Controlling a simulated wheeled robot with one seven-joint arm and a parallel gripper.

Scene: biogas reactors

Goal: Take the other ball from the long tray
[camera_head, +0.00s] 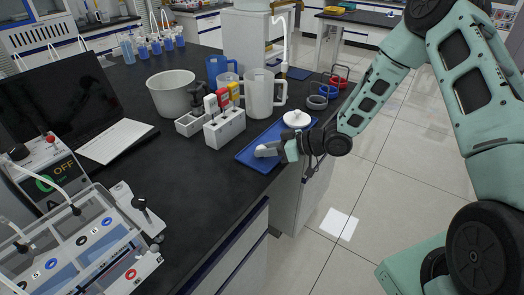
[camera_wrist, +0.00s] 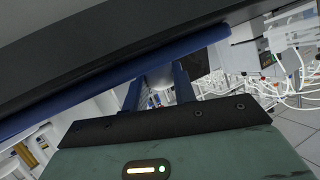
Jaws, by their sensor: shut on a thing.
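The long tray (camera_head: 247,156) is blue and lies along the right edge of the black bench in the head view. My gripper (camera_head: 266,150) is low over its near end, and its fingers look pale there. In the wrist view, a whitish rounded thing, apparently the ball (camera_wrist: 160,84), sits between the two fingers of my gripper (camera_wrist: 158,90), which is shut on it. A blue strip, apparently the tray's edge (camera_wrist: 80,92), runs across that view close to the fingers. A white round lidded piece (camera_head: 298,119) stands at the tray's far end. The tray floor beneath my gripper is partly hidden.
A white holder (camera_head: 224,127) with coloured-handled tools, a white pitcher (camera_head: 259,95) and a grey bowl (camera_head: 172,95) stand left of and behind the tray. A laptop (camera_head: 65,110) is at left. Open floor lies right of the bench.

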